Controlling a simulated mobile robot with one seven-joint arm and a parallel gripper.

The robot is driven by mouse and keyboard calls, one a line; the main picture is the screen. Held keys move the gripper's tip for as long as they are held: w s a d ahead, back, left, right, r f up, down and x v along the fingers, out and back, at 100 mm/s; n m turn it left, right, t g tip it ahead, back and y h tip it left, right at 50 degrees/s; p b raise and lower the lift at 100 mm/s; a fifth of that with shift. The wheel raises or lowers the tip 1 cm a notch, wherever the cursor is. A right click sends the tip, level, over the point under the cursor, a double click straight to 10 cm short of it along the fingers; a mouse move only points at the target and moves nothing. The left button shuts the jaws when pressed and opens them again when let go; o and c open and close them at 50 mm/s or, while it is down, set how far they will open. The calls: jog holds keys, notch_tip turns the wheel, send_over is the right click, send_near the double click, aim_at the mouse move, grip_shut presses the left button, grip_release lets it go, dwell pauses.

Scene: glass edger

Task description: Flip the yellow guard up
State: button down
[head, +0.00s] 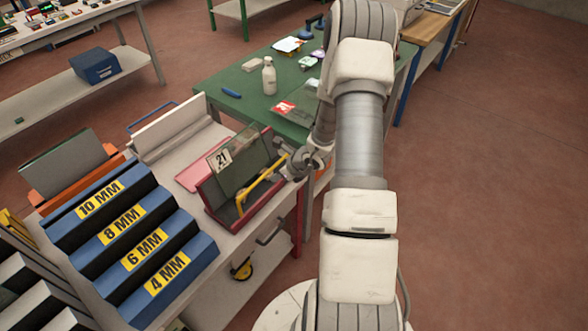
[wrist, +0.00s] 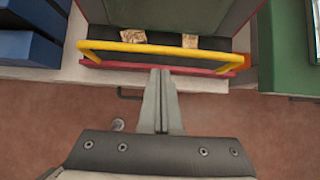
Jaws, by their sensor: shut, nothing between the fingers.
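The yellow guard (head: 260,186) is a thin bar across the front of a small dark red and green machine (head: 222,205) on the bench. In the wrist view the guard (wrist: 160,48) runs nearly level across the upper part, with bent ends, above the machine's red front edge (wrist: 160,68). My gripper (head: 300,163) is close to the machine, at its right in the head view. In the wrist view my gripper (wrist: 161,72) is shut and empty, its fingertips pointing at the middle of the red edge, just below the guard. Whether the tips touch anything I cannot tell.
A blue stepped rack (head: 130,240) with yellow thickness labels stands left of the machine. A green table (head: 245,105) with a white bottle (head: 269,76) and small items lies behind. A handle (head: 270,236) sticks out from the bench front. Open red floor lies to the right.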

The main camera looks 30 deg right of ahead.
jog(key=v, duration=1)
jog(key=shift+s+r+p, duration=0.15)
jog(key=shift+r+p, duration=0.15)
jog(key=shift+p, duration=0.15)
